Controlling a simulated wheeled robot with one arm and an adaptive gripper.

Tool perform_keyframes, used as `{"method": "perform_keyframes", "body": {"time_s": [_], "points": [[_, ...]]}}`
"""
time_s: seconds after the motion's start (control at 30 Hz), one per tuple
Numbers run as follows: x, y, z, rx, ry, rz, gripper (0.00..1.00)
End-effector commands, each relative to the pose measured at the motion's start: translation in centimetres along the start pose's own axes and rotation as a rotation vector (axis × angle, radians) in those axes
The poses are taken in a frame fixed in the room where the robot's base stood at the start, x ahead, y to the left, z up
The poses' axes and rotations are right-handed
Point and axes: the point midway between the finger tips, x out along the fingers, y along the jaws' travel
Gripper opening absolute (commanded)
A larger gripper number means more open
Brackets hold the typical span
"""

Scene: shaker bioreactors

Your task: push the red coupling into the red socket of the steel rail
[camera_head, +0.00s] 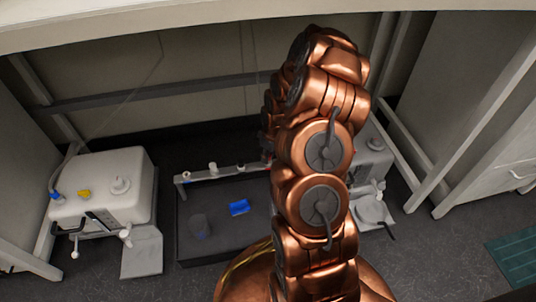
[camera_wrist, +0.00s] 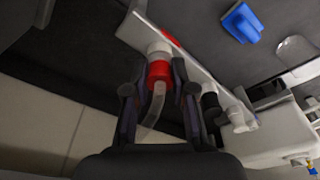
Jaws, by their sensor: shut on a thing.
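In the wrist view my gripper (camera_wrist: 159,70) is shut on the red coupling (camera_wrist: 158,74), with one dark finger on each side of it. A clear tube trails from the coupling back toward my palm. A whitish round piece (camera_wrist: 158,48) sits directly in front of the coupling, at the edge of the steel rail (camera_wrist: 187,67). I cannot tell whether the coupling touches it or is inside it. A red patch (camera_wrist: 170,38) shows on the rail just beyond. In the head view the rail (camera_head: 228,173) runs behind my arm, which hides my gripper, the coupling and the red socket.
A dark tray (camera_head: 200,249) holds a blue piece (camera_head: 238,207) and a clear cup (camera_head: 199,226). White machines stand at left (camera_head: 130,180) and right (camera_head: 372,160). In the wrist view a black fitting (camera_wrist: 210,100) sits on the rail close to my right finger.

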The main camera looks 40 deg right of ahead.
Motion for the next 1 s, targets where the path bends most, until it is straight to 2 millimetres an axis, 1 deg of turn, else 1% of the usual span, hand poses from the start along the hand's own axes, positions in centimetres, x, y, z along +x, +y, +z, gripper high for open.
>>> {"method": "perform_keyframes", "body": {"time_s": [0.07, 0.1, 0.37, 0.77, 0.87, 1.0], "points": [[0.0, 0.0, 0.0, 0.0, 0.0, 0.0, 0.01], [0.0, 0.0, 0.0, 0.0, 0.0, 0.0, 0.27], [-0.1, 0.0, 0.0, 0.0, 0.0, 0.0, 0.54], [-0.2, 0.0, 0.0, 0.0, 0.001, 0.0, 0.54], [-0.7, 0.1, -0.1, 0.0, 0.002, 0.001, 0.54], [-1.9, 0.1, -0.1, 0.0, 0.002, 0.002, 0.54]]}}
